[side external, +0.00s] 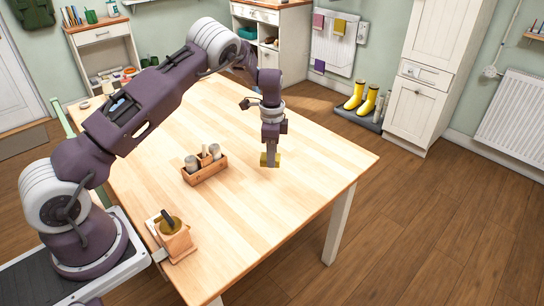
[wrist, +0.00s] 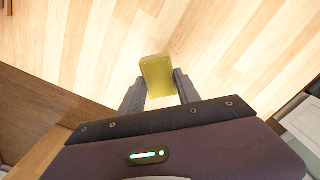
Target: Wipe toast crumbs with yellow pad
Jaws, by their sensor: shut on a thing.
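The yellow pad (side external: 264,160) is held between the fingers of my gripper (side external: 270,160), low over the table top, right of the middle. I cannot tell whether the pad touches the wood. In the wrist view the yellow pad (wrist: 158,76) sits between the two grey fingers of my gripper (wrist: 160,88), which are shut on it. I cannot make out any toast crumbs on the table (side external: 310,155) in either view.
A wooden caddy (side external: 205,170) with shakers stands left of my gripper. A wooden holder (side external: 175,238) with a dark-handled item stands at the near left table edge. The table right of my gripper is clear to its edge.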

